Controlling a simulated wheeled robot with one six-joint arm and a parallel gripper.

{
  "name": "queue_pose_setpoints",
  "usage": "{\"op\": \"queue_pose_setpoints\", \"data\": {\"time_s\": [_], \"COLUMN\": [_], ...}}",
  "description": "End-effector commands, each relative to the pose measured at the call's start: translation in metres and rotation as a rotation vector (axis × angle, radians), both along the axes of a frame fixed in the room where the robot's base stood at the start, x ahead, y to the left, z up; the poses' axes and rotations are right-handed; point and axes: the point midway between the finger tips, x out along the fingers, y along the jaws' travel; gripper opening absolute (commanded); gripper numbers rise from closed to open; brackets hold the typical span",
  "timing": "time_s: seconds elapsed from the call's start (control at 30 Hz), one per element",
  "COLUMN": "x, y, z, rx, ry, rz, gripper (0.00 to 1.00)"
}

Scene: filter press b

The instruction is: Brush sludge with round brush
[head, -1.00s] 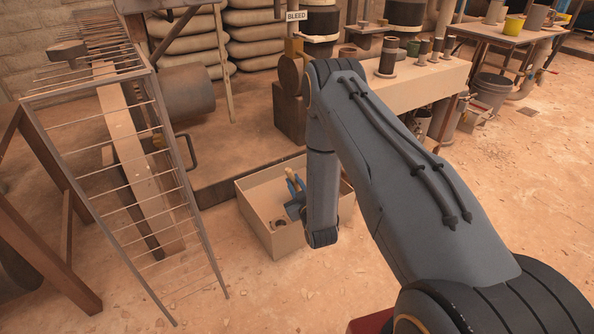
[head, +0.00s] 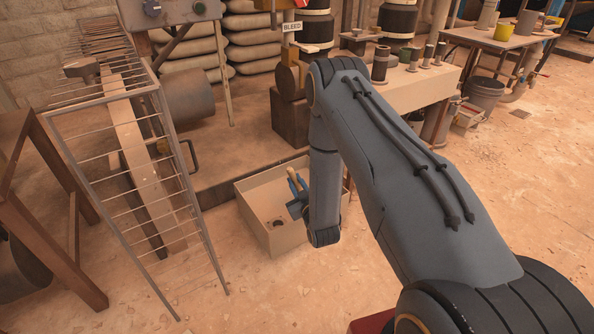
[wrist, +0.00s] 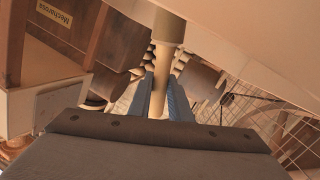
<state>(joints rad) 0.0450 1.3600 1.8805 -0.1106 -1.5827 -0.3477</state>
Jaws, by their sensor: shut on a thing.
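My gripper (head: 297,194) has blue fingers and is shut on a pale round handle (head: 292,174), at the open tan box (head: 262,239) in the head view. In the wrist view the handle (wrist: 169,32) stands between the two blue fingers (wrist: 162,92). It looks like the round brush, but I cannot make out its bristles. A small dark round thing (head: 278,224) lies on the box floor, and I cannot tell what it is. My forearm hides the right part of the box. I cannot make out any sludge.
A wire rack (head: 150,190) with a plank stands left of the box. A wooden block (head: 290,119) and a bench with several cylinders (head: 410,100) stand behind. The floor in front of the box (head: 270,300) is clear.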

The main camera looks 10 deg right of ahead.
Motion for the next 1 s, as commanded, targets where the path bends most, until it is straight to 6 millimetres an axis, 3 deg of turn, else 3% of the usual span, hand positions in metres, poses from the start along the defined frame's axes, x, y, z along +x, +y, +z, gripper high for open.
{"op": "queue_pose_setpoints", "data": {"time_s": [0.4,0.87,1.0], "x": [0.000,-0.001,-0.012], "y": [-0.001,0.000,0.000], "z": [0.039,0.043,0.056], "rx": [0.000,0.000,0.002], "ry": [0.000,0.000,-0.001], "rz": [-0.001,-0.001,-0.003], "gripper": [0.00,0.00,0.00]}}
